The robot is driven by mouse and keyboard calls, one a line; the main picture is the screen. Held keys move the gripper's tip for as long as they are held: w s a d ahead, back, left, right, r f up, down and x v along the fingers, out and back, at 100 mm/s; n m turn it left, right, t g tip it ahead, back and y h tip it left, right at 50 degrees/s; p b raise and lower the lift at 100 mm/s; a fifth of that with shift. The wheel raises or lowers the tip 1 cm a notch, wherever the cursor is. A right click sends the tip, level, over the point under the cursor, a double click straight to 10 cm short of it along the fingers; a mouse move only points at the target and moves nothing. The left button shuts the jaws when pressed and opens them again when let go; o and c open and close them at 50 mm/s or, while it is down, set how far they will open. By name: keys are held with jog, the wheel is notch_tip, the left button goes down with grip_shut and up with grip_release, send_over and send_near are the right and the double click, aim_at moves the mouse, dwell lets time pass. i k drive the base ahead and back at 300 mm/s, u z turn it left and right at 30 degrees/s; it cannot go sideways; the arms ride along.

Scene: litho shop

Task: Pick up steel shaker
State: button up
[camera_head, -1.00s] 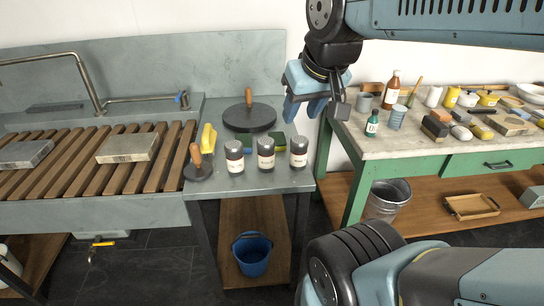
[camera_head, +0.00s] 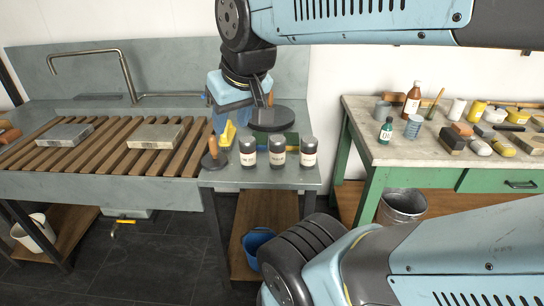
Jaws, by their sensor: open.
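Three labelled canisters with dark grey tops stand upright in a row on the grey metal side table: the left canister (camera_head: 247,151), the middle canister (camera_head: 277,151) and the right canister (camera_head: 308,153). They look like shakers, but I cannot tell which one is the steel shaker. My gripper (camera_head: 240,108) is open and empty. It hangs above the side table (camera_head: 262,179), up and left of the canisters in the picture and apart from them.
A wooden-handled tool (camera_head: 213,153) stands left of the canisters. The slatted sink rack (camera_head: 95,160) holds two stone slabs. A green bench (camera_head: 362,162) with bottles and cups stands right, past a gap. A blue bucket (camera_head: 257,243) sits below. The side table's front edge is clear.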

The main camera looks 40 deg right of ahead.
aim_at(277, 143)
jog(key=u, duration=1.2)
jog(key=k, duration=1.2)
jog(key=z, duration=1.55)
jog(key=i, duration=1)
jog(key=u, duration=0.1)
